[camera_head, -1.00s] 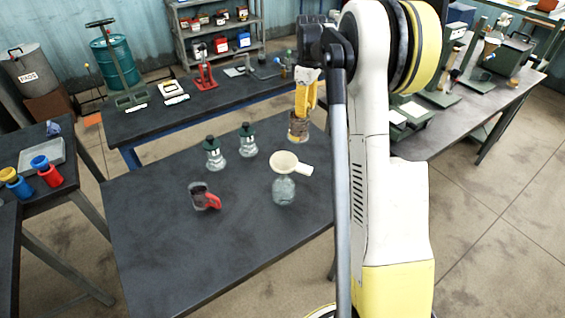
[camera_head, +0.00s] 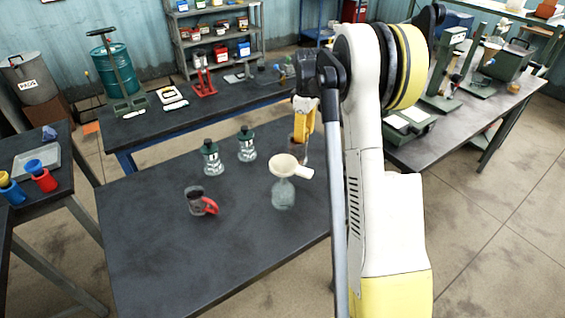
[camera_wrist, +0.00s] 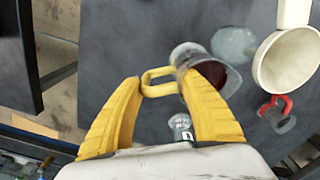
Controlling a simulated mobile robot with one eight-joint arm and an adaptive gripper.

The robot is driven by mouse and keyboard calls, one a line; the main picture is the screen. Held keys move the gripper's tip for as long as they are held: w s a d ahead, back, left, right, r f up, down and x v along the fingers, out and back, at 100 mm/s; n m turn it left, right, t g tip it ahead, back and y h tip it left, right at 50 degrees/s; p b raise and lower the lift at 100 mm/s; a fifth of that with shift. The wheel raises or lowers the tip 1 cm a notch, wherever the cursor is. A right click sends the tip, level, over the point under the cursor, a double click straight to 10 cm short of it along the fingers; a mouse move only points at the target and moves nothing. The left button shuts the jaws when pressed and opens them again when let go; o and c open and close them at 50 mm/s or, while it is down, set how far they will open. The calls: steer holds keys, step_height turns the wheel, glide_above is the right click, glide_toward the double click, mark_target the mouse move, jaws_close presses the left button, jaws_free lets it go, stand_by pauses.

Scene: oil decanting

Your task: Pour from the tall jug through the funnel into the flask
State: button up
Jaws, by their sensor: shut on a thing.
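My gripper (camera_wrist: 160,84) is shut on the yellow loop handle of the tall jug (camera_wrist: 205,60), a clear vessel with dark red-brown liquid. In the head view my gripper (camera_head: 302,125) is beyond the funnel, above the table; the jug is mostly hidden there. The cream funnel (camera_head: 284,165) sits on the clear flask (camera_head: 283,194), its side handle pointing right. In the wrist view, the funnel (camera_wrist: 290,58) is right of the jug, and the flask glass (camera_wrist: 235,42) shows between them. I cannot tell how far the jug is tilted.
A small red-handled jug (camera_head: 198,202) stands on the dark table (camera_head: 160,255), left of the flask. Two green-topped bottles stand behind it, left (camera_head: 212,158) and right (camera_head: 246,145). The front of the table is clear. More benches stand behind and at both sides.

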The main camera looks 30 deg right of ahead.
steer(key=shift+s+a+r+t+h, duration=0.35)
steer(key=shift+a+r+h, duration=0.25)
steer(key=shift+a+r, duration=0.1)
steer(key=s+a+r+t+h+p, duration=0.2)
steer(key=a+r+h+p, duration=0.1)
steer(key=r, duration=0.5)
steer(key=shift+s+a+t+h, duration=0.35)
steer(key=shift+a+h, duration=0.15)
steer(key=shift+h, duration=0.2)
steer(key=shift+a+p, duration=0.1)
steer(key=shift+p, duration=0.2)
steer(key=shift+s+a+r, duration=0.25)
steer(key=shift+a+r, duration=0.05)
steer(key=shift+a, duration=0.15)
steer(key=shift+a+r, duration=0.15)
steer(key=shift+s+a+t+h, duration=0.2)
steer(key=shift+t+h, duration=0.1)
steer(key=shift+h, duration=0.2)
